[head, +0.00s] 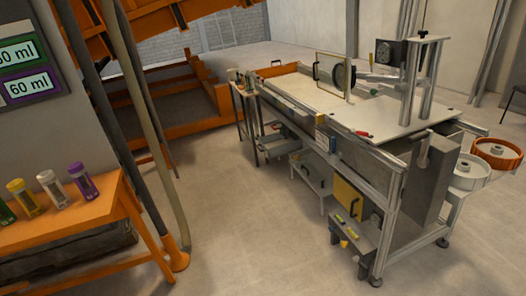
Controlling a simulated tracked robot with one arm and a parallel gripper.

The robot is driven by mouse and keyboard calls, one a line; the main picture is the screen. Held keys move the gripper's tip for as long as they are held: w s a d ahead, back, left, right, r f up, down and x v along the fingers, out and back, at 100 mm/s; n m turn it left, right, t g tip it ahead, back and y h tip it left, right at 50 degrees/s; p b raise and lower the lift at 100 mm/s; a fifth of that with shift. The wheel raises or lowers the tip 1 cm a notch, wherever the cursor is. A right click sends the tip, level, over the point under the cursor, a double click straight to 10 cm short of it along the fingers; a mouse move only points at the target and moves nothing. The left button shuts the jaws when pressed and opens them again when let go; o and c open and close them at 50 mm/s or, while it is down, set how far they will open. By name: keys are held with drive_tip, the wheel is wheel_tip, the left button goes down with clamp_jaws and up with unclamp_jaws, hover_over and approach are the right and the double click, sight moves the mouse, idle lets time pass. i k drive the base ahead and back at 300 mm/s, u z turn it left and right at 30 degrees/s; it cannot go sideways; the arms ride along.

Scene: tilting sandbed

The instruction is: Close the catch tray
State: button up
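The sandbed is a long metal-framed bench (345,135) with a pale flat bed (305,92), right of the middle. A grey tray-like part (280,148) with a dark handle juts out from its near long side, low under the bed; it may be the catch tray. A second grey piece (313,178) sits lower, to its right. I cannot tell for sure which one is the catch tray, or how far it stands out. My gripper is not in view, and nothing of mine touches the bench.
An orange table (80,222) with several capped vials stands at the near left, beside an orange post foot (175,262). A yellow panel (346,198) and a small grey stand (352,240) are under the bench's near end. The floor between table and bench (235,210) is clear.

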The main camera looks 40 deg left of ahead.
sight(272, 146)
drive_tip(key=u, duration=0.25)
drive_tip(key=i, duration=0.5)
drive_tip(key=u, duration=0.75)
drive_tip(key=i, duration=1.3)
drive_tip(key=u, duration=0.85)
drive_tip(key=i, duration=2.5)
drive_tip(key=z, duration=0.6)
drive_tip(key=i, duration=1.35)
drive_tip(key=z, duration=0.85)
drive_tip(key=i, duration=0.65)
drive_tip(key=z, duration=0.35)
